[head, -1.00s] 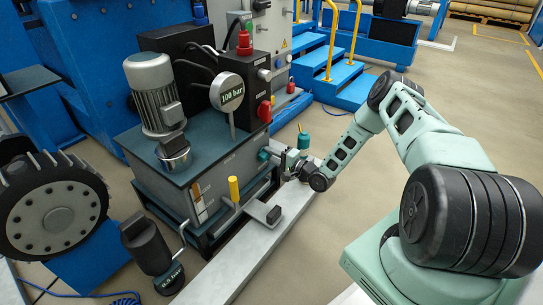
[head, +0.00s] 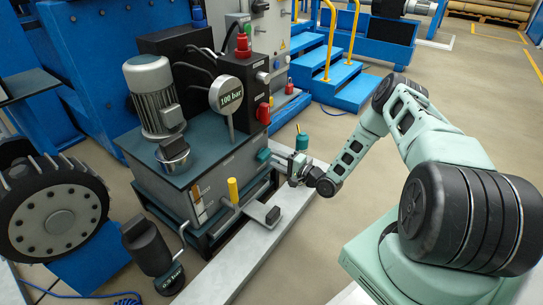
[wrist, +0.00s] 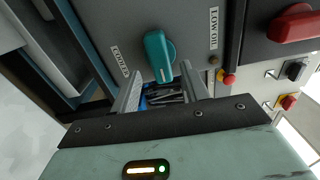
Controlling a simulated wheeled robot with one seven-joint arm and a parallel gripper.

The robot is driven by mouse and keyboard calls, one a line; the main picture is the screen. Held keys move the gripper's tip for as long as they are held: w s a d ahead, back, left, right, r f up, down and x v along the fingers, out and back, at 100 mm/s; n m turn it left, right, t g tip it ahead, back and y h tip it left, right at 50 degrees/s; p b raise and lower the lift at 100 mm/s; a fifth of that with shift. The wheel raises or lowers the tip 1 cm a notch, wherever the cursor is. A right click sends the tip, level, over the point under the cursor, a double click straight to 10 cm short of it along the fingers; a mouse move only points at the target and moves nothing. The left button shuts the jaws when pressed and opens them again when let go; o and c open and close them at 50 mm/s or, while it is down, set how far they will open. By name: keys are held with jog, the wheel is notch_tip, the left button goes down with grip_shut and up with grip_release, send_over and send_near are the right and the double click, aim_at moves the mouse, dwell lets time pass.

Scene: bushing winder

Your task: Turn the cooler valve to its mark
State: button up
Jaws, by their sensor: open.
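The cooler valve is a teal oblong handle (wrist: 158,52) on the dark grey cabinet face, beside a COOLER label (wrist: 120,62). In the wrist view it points nearly up and down, leaning slightly, with a small pale line near its lower end. In the head view the valve (head: 263,155) sticks out from the tank's right side. My gripper (wrist: 161,76) is open. Its two fingers point at the valve, with the handle's lower end showing between the fingertips. I cannot tell whether they touch it. In the head view my gripper (head: 277,160) is close beside the valve.
A LOW OIL label (wrist: 213,28) and a small brown round fitting (wrist: 214,61) are right of the valve. A red handle (wrist: 294,23) is farther right.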

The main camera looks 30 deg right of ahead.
jog(key=p+v, duration=0.4)
jog(key=v, duration=1)
jog(key=shift+s, duration=0.2)
jog(key=shift+w+r, duration=0.1)
jog(key=w+a+r+n+g+p, duration=0.2)
jog(key=w+a+r+n+g, duration=0.5)
jog(key=w+r, duration=0.4)
jog(key=s+a+r+n+g+h, duration=0.1)
jog(key=a+r+n+g, duration=0.15)
jog(key=a+r, duration=0.45)
jog(key=s+a+r+n+g+h, duration=0.15)
jog(key=a+r+n, duration=0.3)
jog(key=a, duration=0.45)
jog(key=s+a+r+n+g+h+p, duration=0.1)
jog(key=s+a+r+n+g, duration=0.1)
jog(key=s+a+r, duration=0.4)
jog(key=s+a+r+n+g+h+p, duration=0.1)
jog(key=s+a+r+n, duration=0.1)
jog(key=s+a+r, duration=0.45)
jog(key=s+r+n+g+h, duration=0.1)
jog(key=s+r+n+g, duration=0.25)
jog(key=s, duration=1.55)
notch_tip(320, 180, up, 38)
jog(key=p, duration=3.8)
jog(key=shift+s, duration=0.15)
